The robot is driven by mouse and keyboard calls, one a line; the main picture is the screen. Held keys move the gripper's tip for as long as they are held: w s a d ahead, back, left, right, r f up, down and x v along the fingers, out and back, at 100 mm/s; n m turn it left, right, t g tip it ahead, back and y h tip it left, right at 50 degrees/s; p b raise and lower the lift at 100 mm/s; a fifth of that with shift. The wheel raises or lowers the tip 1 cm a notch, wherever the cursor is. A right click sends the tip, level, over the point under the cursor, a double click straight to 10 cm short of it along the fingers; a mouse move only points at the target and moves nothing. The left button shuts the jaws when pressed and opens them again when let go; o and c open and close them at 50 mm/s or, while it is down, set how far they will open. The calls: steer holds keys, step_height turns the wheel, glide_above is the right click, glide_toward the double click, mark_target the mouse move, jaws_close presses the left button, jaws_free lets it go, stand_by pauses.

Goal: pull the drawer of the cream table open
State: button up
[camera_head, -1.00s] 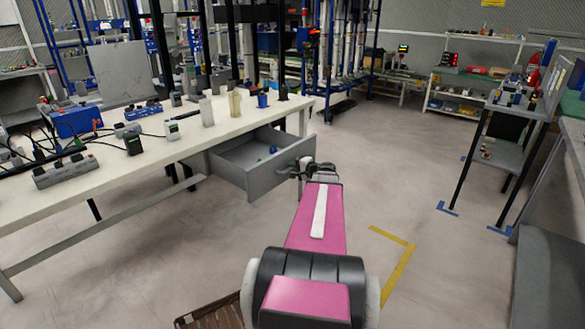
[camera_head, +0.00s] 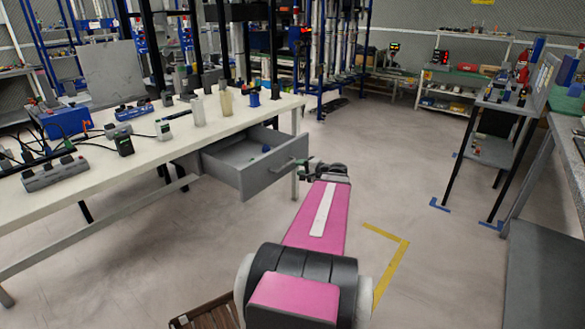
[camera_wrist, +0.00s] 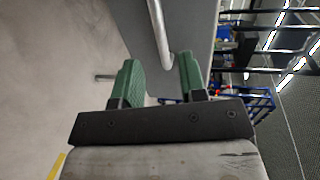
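The cream table (camera_head: 60,205) stands on the left, and its grey drawer (camera_head: 274,169) sticks out well open under the right end. In the wrist view the green fingers of my gripper (camera_wrist: 160,72) are spread apart. The thin grey handle (camera_wrist: 158,30) runs down from the top, with its lower end between the fingertips and clear space to both sides. The grey drawer front (camera_wrist: 198,25) is to its right.
Bottles, boxes and a power strip (camera_head: 56,173) stand on the table top. A brown slatted crate (camera_head: 205,313) is on the floor at the bottom. A dark-legged shelf stand (camera_head: 485,150) is at the right. The floor between is clear.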

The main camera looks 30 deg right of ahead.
steer(key=shift+v, duration=1.35)
